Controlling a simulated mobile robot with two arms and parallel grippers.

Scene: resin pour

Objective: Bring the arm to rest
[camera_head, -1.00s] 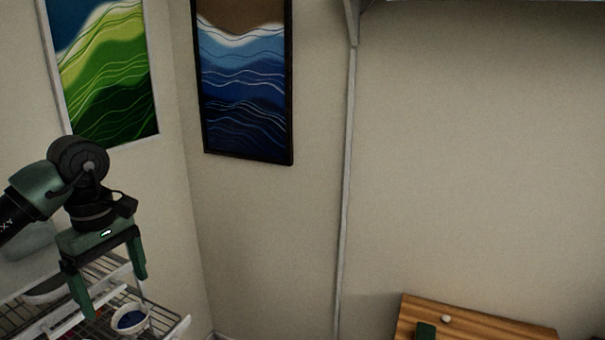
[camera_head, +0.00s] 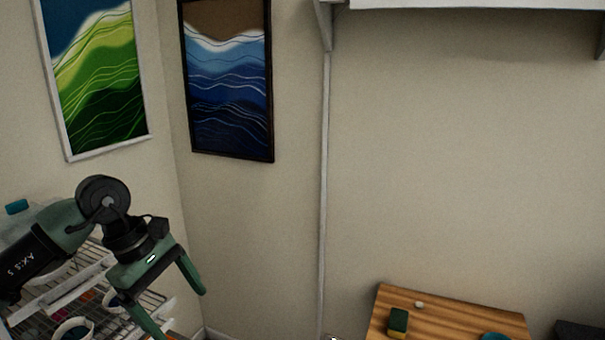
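My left arm comes in from the left, and its green gripper (camera_head: 182,314) points down and to the right, beside the wire rack (camera_head: 140,298). The two fingers are spread apart with nothing visible between them. One fingertip is close to the bottom edge of the picture. My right gripper is not in view.
A white cup (camera_head: 62,327) stands on the rack at lower left, cut by the frame edge; another cup (camera_head: 110,299) is partly hidden by my gripper. A wooden table (camera_head: 455,318) at lower right holds a green-and-yellow sponge (camera_head: 398,321) and a small pale object (camera_head: 419,304).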

